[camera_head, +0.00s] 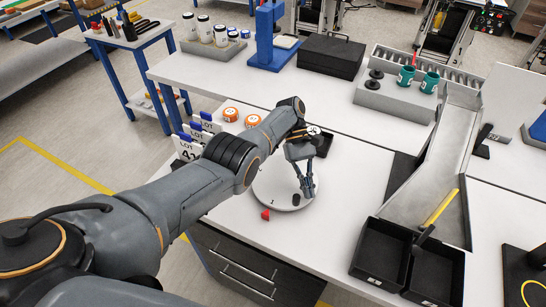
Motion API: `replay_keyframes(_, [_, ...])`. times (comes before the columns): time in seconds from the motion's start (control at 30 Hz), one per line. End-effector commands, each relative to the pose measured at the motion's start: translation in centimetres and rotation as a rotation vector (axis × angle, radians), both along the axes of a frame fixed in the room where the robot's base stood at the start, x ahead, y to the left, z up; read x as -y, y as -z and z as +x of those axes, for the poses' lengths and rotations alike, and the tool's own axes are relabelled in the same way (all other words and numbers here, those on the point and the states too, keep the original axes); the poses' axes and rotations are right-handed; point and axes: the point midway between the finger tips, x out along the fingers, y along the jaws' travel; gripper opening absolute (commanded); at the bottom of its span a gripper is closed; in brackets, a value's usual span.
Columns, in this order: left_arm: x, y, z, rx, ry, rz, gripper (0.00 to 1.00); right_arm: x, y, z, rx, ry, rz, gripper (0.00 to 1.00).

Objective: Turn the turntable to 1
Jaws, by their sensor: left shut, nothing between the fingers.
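The turntable is a round white disc (272,196) near the front edge of the white workbench. A red pointer (265,214) lies at its front edge, and a small dark peg (296,200) stands on its right part. My left gripper (308,194) is shut and empty, pointing down over the right side of the disc, close beside the peg. I cannot tell whether it touches the peg. My left arm and gripper hide the back of the disc. No number on it can be read. My right gripper is not in view.
Lot cards (187,149) and orange-topped rolls (231,114) stand left behind the turntable. Bare bench lies between the turntable and the bins.

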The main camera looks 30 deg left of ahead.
Motion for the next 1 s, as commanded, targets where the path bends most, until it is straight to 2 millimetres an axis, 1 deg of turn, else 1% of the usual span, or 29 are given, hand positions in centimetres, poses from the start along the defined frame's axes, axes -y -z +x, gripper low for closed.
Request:
replay_keyframes(0.17, [-0.4,-0.5,0.4,0.008,-0.011,0.006,0.0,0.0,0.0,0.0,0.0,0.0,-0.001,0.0])
replay_keyframes(0.33, [-0.6,-1.4,0.6,0.014,-0.016,0.01,0.0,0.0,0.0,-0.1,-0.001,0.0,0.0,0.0])
replay_keyframes(0.53, [-0.1,-2.5,-0.1,0.0,0.006,0.003,0.0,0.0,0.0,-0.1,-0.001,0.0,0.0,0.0])
replay_keyframes(0.6, [-0.3,-3.8,0.2,0.007,0.001,0.006,0.0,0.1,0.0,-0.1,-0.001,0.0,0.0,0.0])
replay_keyframes(0.7, [-0.2,-5.1,-0.1,0.002,0.005,0.004,0.0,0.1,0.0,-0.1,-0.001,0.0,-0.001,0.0])
replay_keyframes(0.8, [-0.2,-7.1,0.0,0.004,0.003,0.003,0.0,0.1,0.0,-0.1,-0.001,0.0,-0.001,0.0])
replay_keyframes(0.9, [-0.1,-8.5,0.0,0.002,0.002,0.003,0.0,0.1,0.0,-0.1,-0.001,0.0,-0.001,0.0])
replay_keyframes(1.0, [-0.1,-9.4,0.0,0.001,0.001,0.002,0.0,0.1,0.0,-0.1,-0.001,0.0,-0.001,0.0])
